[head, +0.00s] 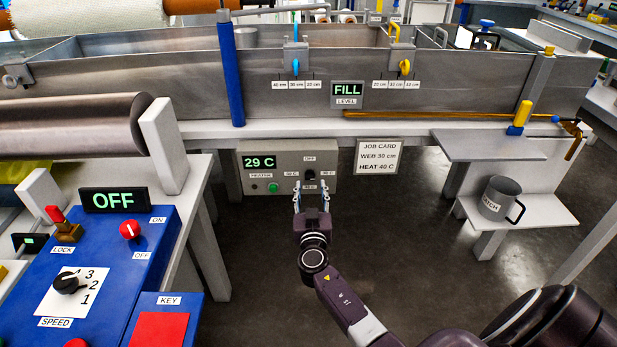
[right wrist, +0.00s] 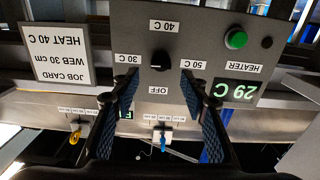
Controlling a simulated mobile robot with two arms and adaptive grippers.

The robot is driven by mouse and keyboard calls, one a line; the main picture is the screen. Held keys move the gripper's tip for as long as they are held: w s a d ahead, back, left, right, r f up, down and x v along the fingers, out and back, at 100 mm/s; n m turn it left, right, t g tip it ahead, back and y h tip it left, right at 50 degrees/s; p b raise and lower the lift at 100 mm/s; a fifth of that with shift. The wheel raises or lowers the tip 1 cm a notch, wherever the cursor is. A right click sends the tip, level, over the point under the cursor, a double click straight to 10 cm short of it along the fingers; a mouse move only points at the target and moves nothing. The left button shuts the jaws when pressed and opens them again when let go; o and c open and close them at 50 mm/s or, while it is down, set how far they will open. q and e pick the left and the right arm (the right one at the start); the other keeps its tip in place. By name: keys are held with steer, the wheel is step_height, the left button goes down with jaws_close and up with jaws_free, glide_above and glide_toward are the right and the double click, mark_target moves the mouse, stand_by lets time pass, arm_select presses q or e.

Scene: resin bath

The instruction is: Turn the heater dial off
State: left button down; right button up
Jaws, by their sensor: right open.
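The grey heater box (head: 283,148) hangs under the bath's front edge, with a green 29 C display (head: 260,162). Its black dial (head: 309,175) sits among labels: OFF above, 50 C left, 30 C right, 40 C below. The right wrist view is upside down and shows the dial (right wrist: 159,61) too. I cannot tell which label its pointer faces. My right gripper (head: 310,190) is open and empty, facing the box. In the right wrist view its fingers (right wrist: 160,78) appear on either side of the dial, with no clear contact. My left gripper is not in view.
A green button (head: 273,187) is on the box's lower left. A job card (head: 377,156) reading HEAT 40 C hangs to the right. A blue control panel (head: 105,262) stands at left, and a shelf with a grey mug (head: 497,198) at right. Floor between is clear.

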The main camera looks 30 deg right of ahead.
mark_target(310, 178)
steer(key=shift+x, duration=2.45)
steer(key=shift+f, duration=0.1)
steer(key=shift+c, duration=0.6)
steer(key=shift+a, duration=0.1)
jaws_close()
